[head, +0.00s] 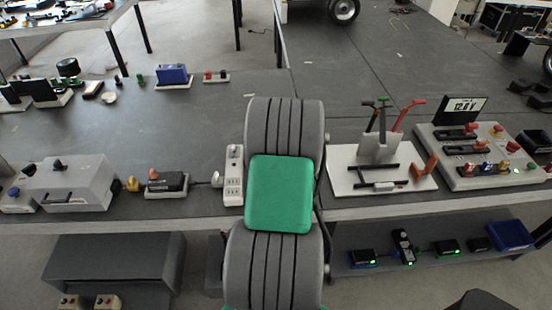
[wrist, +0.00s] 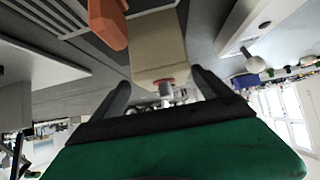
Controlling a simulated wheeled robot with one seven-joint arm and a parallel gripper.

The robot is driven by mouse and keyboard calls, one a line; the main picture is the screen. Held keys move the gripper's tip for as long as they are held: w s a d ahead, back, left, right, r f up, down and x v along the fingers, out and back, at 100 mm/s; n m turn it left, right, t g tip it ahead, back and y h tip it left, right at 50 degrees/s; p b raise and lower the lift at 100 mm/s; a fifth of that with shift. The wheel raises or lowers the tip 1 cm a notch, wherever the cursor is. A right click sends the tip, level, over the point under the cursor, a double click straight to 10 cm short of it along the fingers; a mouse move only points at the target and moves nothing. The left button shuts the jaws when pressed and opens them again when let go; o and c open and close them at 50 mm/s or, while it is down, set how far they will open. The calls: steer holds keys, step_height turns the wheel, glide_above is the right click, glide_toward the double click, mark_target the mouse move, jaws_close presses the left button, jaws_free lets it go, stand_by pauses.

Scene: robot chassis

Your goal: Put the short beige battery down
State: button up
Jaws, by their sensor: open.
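The short beige battery (wrist: 158,50) shows in the wrist view as a beige block with a red ring and a metal tip at its near end. My gripper (wrist: 162,90) is open, with one dark finger to each side of that near end. A gap shows between the fingers and the battery's tip. Whether the battery's body rests on a surface is hard to tell from this angle. In the head view my arm hides both the gripper and the battery.
An orange piece (wrist: 108,20) is close beside the battery in the wrist view. In the head view, a white power strip (head: 233,176) stands left of my arm and a white tool stand (head: 382,178) right of it. The grey bench (head: 190,120) has free room at left centre.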

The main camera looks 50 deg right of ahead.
steer(key=p+x, duration=0.1)
steer(key=x, duration=0.4)
steer(key=shift+w+a, duration=0.1)
steer(key=shift+w, duration=0.2)
steer(key=shift+c, duration=0.6)
jaws_close()
steer(key=shift+w+r, duration=0.1)
steer(key=shift+r, duration=0.1)
